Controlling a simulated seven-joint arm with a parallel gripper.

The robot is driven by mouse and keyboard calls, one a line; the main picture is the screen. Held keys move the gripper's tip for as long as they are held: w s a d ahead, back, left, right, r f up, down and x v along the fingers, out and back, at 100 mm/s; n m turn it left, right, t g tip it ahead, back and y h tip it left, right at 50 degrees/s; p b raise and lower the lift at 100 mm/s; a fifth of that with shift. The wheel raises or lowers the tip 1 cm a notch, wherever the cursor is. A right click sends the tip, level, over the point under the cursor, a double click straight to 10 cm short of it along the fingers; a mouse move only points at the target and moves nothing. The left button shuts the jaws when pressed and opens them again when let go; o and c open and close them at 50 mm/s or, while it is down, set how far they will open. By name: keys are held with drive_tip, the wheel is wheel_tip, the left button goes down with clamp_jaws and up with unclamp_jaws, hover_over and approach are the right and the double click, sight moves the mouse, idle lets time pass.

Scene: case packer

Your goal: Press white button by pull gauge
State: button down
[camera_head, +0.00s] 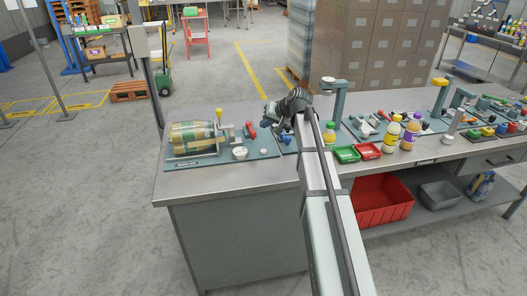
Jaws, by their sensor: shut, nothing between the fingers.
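A small white round piece (240,153), which looks like the white button, sits at the front of a blue-grey board (205,162) on the left end of the bench. Behind it stands a small metal fixture (229,135) with a yellow knob above and a red part to its right. I cannot tell for certain which part is the pull gauge. My gripper (267,122) is shut and empty, small in view at the end of my arm. It is behind and to the right of the white piece, apart from it, above the board's right side.
Right of my arm are a green tray (346,154), a red tray (367,151), bottles (392,134) and more fixtures. The bench's front left corner is bare.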

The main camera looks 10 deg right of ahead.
sight(266, 151)
drive_tip(key=shift+f, duration=4.4)
drive_tip(key=shift+f, duration=0.25)
drive_tip(key=shift+f, duration=0.15)
drive_tip(key=shift+f, duration=0.5)
drive_tip(key=shift+r, duration=0.9)
drive_tip(key=shift+r, duration=2.5)
